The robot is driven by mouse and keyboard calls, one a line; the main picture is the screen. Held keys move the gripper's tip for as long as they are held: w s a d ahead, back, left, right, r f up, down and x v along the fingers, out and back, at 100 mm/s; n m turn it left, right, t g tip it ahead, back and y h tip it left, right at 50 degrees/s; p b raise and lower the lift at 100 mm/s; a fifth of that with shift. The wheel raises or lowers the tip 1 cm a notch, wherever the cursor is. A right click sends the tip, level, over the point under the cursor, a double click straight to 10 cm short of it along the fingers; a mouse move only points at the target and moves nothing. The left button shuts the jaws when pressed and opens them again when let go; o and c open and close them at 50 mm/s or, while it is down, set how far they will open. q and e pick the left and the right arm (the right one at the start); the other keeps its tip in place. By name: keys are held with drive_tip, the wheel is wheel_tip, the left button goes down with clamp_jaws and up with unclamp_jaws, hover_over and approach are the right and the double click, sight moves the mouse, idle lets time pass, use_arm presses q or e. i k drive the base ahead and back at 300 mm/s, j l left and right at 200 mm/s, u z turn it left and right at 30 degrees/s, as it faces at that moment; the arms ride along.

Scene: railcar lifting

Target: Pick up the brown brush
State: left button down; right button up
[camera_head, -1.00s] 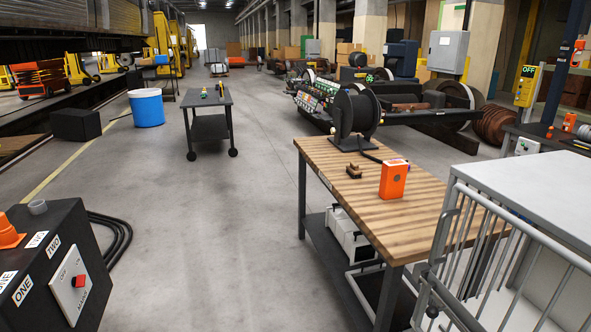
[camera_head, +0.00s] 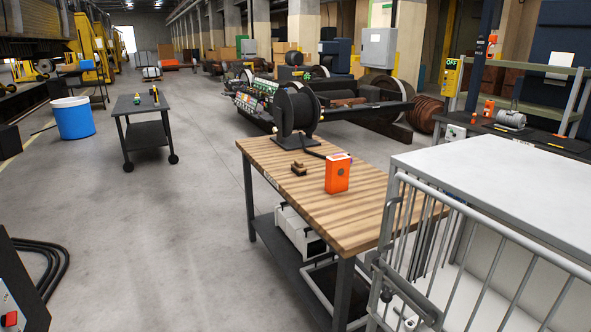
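A small brown object (camera_head: 299,169), which looks like the brown brush, lies on the wood-topped workbench (camera_head: 395,193). It is small in the picture and its details cannot be made out. It lies left of an orange box (camera_head: 338,174) and in front of a black cable reel (camera_head: 296,112), apart from the box. Neither of my grippers is in view.
A white-topped cage cart (camera_head: 500,190) with metal bars stands close at the right, beside the workbench. A dark cart (camera_head: 146,133) and a blue bucket (camera_head: 73,118) stand back left. Cables (camera_head: 45,265) lie at the lower left. The floor (camera_head: 180,240) left of the workbench is clear.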

sight(298, 169)
drive_tip(key=i+j, duration=0.1)
drive_tip(key=i, duration=0.4)
drive_tip(key=i+j+u, duration=0.1)
drive_tip(key=i, duration=0.35)
